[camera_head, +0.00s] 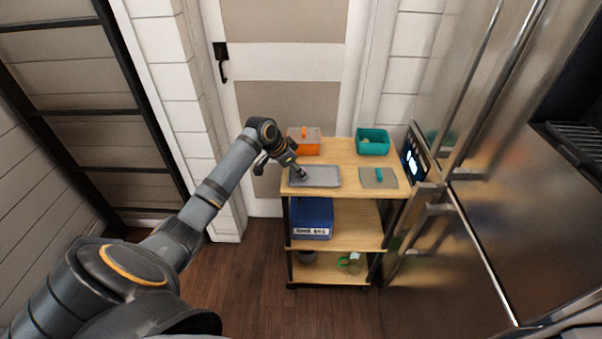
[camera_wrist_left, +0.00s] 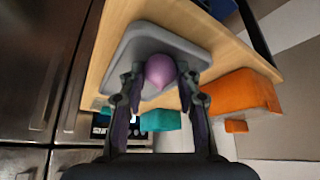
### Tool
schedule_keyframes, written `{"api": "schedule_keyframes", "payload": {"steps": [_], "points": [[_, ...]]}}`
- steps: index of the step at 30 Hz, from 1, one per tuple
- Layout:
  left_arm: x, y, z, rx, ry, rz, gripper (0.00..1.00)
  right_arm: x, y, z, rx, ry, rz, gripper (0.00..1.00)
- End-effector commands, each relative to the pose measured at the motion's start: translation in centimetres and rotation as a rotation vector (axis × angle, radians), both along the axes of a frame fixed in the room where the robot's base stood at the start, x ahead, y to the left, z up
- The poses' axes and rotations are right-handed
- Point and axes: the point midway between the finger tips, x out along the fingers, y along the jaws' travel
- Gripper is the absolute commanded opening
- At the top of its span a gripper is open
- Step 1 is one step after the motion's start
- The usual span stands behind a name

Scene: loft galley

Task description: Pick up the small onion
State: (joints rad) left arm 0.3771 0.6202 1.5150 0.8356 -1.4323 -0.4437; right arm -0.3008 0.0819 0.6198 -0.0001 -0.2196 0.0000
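The small purple onion (camera_wrist_left: 159,70) lies on the grey tray (camera_wrist_left: 122,52) in the left wrist view. The tray (camera_head: 325,181) is on the top shelf of the wooden cart in the head view, where the onion is hidden by my gripper. My left gripper (camera_head: 302,174) reaches down over the left part of the tray. In the wrist view its two fingertips (camera_wrist_left: 160,76) are apart, one on each side of the onion, with a narrow gap appearing on both sides. My right gripper is in neither view.
An orange box (camera_head: 304,147) and a teal bin (camera_head: 372,135) stand at the back of the cart top. A grey board (camera_head: 387,182) with a teal item lies right of the tray. A steel fridge (camera_head: 460,230) stands close on the right. A blue crate (camera_head: 313,218) sits below.

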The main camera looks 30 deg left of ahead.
Motion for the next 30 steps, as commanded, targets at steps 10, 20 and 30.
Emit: {"api": "schedule_keyframes", "payload": {"steps": [10,20,30], "points": [[0.0,0.0,0.0,0.000,0.000,0.000,0.11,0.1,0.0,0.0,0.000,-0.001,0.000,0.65],[-0.3,-0.1,3.8,0.003,-0.004,-0.001,0.11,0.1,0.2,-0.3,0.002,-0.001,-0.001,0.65],[-8.4,-4.9,10.9,0.015,0.004,-0.006,0.11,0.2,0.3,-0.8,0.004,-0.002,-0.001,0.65]]}}
